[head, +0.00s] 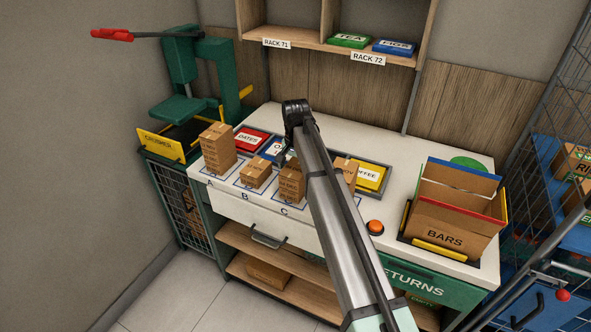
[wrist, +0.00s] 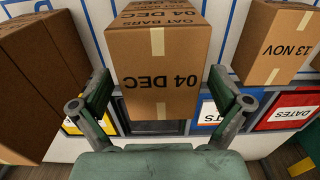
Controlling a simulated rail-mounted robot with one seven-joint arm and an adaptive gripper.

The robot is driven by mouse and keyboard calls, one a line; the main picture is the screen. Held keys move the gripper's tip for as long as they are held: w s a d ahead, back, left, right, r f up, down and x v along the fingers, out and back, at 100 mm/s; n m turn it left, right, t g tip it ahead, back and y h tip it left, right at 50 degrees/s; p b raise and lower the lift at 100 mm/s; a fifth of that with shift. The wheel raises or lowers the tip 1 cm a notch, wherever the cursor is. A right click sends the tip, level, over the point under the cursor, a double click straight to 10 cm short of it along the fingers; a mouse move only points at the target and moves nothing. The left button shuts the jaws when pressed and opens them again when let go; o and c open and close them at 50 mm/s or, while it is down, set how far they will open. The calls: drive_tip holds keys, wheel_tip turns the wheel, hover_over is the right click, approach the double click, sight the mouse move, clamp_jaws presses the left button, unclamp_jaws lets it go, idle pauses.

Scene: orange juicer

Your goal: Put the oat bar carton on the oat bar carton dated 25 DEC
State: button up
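A brown carton marked OAT BARS and 04 DEC (wrist: 160,75) is centred in the wrist view, its print upside down. It appears to be the carton at spot C (head: 291,184) in the head view. My gripper (wrist: 160,92) is open, with one finger towards each side of this carton and visible gaps. In the head view the gripper is mostly hidden by my arm. Other cartons stand at spot A (head: 218,147), spot B (head: 255,174) and behind my arm (head: 346,168). One reads 13 NOV (wrist: 277,45).
Behind the cartons lie a red DATES box (head: 250,139), a blue box (head: 271,148) and a yellow COFFEE box (head: 371,176). A BARS box (head: 452,222) and an orange button (head: 375,227) are at right. A green crusher (head: 183,75) stands left.

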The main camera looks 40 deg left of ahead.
sight(295, 168)
drive_tip(key=shift+r, duration=0.15)
wheel_tip(295, 168, up, 12)
drive_tip(key=b, duration=0.3)
idle(0.4)
